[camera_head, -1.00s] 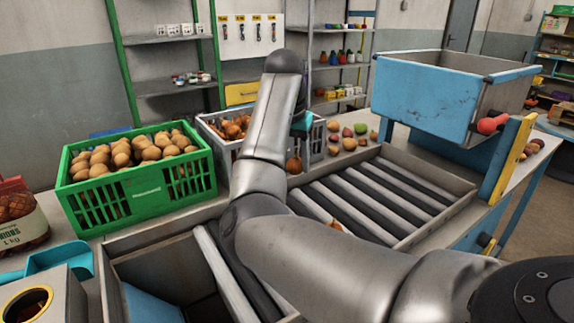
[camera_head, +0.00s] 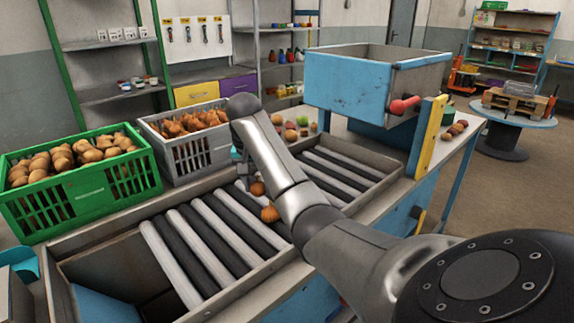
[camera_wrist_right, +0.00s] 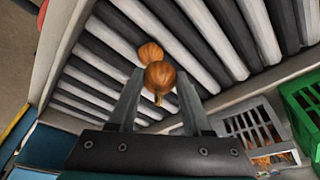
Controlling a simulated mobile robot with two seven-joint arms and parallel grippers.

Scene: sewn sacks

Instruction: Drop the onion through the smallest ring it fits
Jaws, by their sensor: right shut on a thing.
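My right gripper (camera_head: 250,180) hangs from its wrist over the roller table, pointing down. In the right wrist view its two fingers (camera_wrist_right: 158,92) are shut on a round orange-brown onion (camera_wrist_right: 158,76), its stem toward the palm. The held onion also shows in the head view (camera_head: 257,188), just below the wrist. A second onion (camera_head: 270,213) lies on the rollers close by; in the wrist view this onion (camera_wrist_right: 150,53) shows partly behind the held one. No sizing ring is clear in either view. My left gripper is out of view.
The roller table (camera_head: 205,240) has raised metal side rails. Behind it stand a green crate (camera_head: 75,190) of potatoes and a grey crate (camera_head: 190,150) of onions. A blue hopper (camera_head: 365,85) rises at the right. The rollers at front left are bare.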

